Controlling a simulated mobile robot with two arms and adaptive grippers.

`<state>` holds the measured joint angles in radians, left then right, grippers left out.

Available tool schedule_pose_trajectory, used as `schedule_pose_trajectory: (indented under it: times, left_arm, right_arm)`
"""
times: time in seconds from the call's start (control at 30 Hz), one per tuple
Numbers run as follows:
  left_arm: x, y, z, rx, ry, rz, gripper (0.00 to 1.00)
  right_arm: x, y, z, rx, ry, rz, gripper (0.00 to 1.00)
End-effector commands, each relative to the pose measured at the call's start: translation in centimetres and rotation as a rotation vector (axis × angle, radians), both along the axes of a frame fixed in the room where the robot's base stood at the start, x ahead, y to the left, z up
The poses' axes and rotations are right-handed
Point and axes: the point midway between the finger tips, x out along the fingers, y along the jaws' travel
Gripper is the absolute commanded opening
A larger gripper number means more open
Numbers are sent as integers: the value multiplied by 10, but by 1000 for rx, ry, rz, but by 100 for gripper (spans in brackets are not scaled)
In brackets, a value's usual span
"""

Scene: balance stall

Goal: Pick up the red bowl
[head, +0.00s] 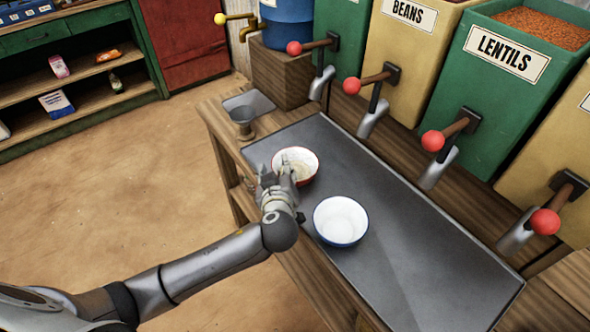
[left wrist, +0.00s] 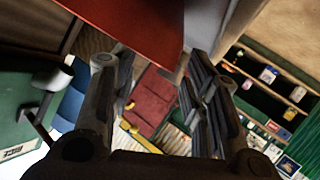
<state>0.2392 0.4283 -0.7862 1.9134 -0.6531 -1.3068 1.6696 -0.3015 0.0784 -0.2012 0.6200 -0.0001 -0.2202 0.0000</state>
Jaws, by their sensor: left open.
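The red bowl (head: 301,157), with a red outside and a pale inside, stands on the grey counter top in the head view. My left gripper (head: 284,174) is at its near left side and covers part of its rim and wall. In the left wrist view the fingers (left wrist: 150,75) are spread apart, with nothing clamped between them. A large red surface, seemingly the red bowl's wall (left wrist: 130,22), fills the top of that view close to the fingertips. I cannot tell whether a finger touches the bowl. My right gripper is not in view.
A blue-rimmed white bowl (head: 341,220) stands close by on the counter top (head: 400,265). Bins with red-knobbed levers (head: 433,140) and spouts line the back. The counter's right part is clear.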

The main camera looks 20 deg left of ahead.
Motion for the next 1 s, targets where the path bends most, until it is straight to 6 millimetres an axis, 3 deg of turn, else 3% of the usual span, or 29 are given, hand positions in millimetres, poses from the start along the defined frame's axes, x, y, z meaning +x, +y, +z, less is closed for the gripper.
schedule_pose_trajectory:
  times: [0.3,0.67,1.0]
  left_arm:
    - [36,14,-13,3,1,0,43]
    - [44,16,-18,0,1,-1,43]
    - [44,16,-18,1,2,0,2]
  right_arm:
    - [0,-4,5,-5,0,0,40]
    - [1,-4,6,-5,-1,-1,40]
    - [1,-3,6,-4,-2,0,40]
